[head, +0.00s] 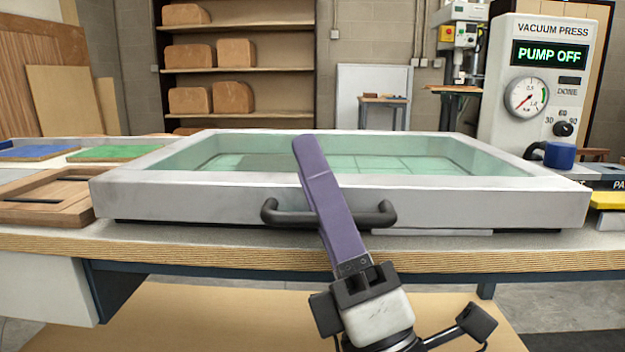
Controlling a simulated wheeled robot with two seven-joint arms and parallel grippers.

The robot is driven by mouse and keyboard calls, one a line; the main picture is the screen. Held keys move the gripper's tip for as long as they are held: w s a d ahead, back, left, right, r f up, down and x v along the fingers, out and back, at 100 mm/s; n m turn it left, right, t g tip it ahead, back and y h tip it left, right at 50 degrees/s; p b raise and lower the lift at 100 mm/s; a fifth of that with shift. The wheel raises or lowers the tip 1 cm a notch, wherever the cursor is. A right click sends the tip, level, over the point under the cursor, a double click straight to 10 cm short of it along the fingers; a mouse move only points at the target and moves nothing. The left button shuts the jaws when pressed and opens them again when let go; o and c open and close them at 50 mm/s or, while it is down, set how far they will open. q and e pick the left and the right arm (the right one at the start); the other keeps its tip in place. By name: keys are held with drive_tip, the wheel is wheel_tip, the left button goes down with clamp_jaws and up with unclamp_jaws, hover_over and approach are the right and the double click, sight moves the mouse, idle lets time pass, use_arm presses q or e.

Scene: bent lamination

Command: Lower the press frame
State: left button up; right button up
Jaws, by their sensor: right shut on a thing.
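The press frame (180,196) is a wide pale grey frame around a translucent green membrane (420,162). It lies about level over the bench, with a thin dark strip under its front edge. A dark handle (280,217) sticks out from its front side. My right gripper (308,155), with a long purple finger, comes up from below and crosses the handle. It is shut on the handle, and the finger hides the handle's middle and part of the membrane. The second finger is hidden. My left gripper is not in view.
The vacuum press panel (545,85) at right reads "PUMP OFF". The bench (220,240) has a wooden frame (45,200) and blue and green sheets (120,152) at left. A yellow item (608,200) and a blue-topped object (559,155) stand close at right.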

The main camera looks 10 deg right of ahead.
sight(317, 219)
drive_tip(key=shift+w+a+f+m+g, duration=0.1)
drive_tip(key=shift+w+f+m+g, duration=0.05)
drive_tip(key=shift+f, duration=0.4)
drive_tip(key=shift+w+a+f+m+g, duration=0.1)
drive_tip(key=shift+w+f+m+g, duration=0.05)
drive_tip(key=shift+f, duration=0.35)
drive_tip(key=shift+c, duration=0.7)
drive_tip(key=shift+o, duration=0.4)
drive_tip(key=shift+s+f, duration=0.25)
drive_tip(key=shift+f, duration=0.15)
drive_tip(key=o, duration=0.8)
drive_tip(key=v, duration=0.3)
drive_tip(key=shift+s, duration=0.15)
drive_tip(key=s+d+f, duration=0.2)
drive_tip(key=s, duration=0.1)
drive_tip(key=c, duration=0.9)
drive_tip(key=shift+s+d+f, duration=0.1)
drive_tip(key=shift+s+f, duration=0.35)
drive_tip(key=shift+s, duration=0.2)
drive_tip(key=shift+c, duration=0.2)
drive_tip(key=shift+w, duration=0.1)
